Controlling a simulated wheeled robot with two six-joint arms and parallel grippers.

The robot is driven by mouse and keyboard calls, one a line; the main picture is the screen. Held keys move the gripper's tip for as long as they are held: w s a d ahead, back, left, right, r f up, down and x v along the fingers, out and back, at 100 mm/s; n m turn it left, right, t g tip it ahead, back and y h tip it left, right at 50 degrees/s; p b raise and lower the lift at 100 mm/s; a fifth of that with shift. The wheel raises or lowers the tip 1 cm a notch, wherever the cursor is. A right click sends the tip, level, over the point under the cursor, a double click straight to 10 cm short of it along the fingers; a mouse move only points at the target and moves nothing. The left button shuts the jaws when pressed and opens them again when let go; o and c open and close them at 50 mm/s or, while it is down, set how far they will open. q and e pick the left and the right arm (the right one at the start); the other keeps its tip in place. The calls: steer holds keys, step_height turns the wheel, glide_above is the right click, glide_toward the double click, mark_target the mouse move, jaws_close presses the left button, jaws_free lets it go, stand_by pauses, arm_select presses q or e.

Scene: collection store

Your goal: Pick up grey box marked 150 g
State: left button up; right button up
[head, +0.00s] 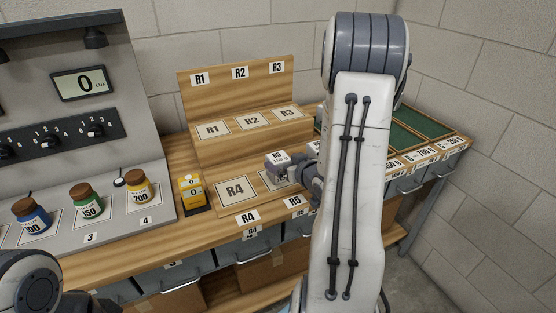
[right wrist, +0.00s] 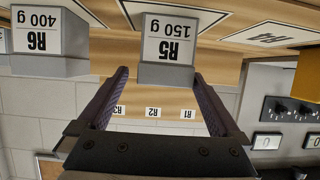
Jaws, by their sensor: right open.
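The grey box marked R5, 150 g (right wrist: 168,45) appears upside down in the right wrist view, its white label facing the camera. In the head view the top of the box (head: 279,155) shows on the lower step of the wooden stand, partly covered by my gripper. My right gripper (right wrist: 158,73) is open, with its fingertips at either side of the box's near end. I cannot tell whether a finger touches it. In the head view the right gripper (head: 284,165) is mostly hidden by its arm. The left gripper is out of view.
A second grey box, R6 400 g (right wrist: 45,40), stands close beside the R5 box. The R4 pad (head: 236,190) is empty. A yellow meter (head: 190,191) and jars, one marked 200 (head: 140,192), stand left. A green-lined tray (head: 422,122) is at right.

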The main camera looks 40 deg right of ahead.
steer(key=shift+a+f+x, duration=0.1)
steer(key=shift+f+x, duration=0.1)
steer(key=shift+x, duration=1.35)
steer(key=shift+a+f+x, duration=0.15)
steer(key=shift+x, duration=1.4)
steer(key=shift+s, duration=0.1)
steer(key=c, duration=1.5)
steer(key=shift+r, duration=0.1)
steer(key=shift+c, duration=0.2)
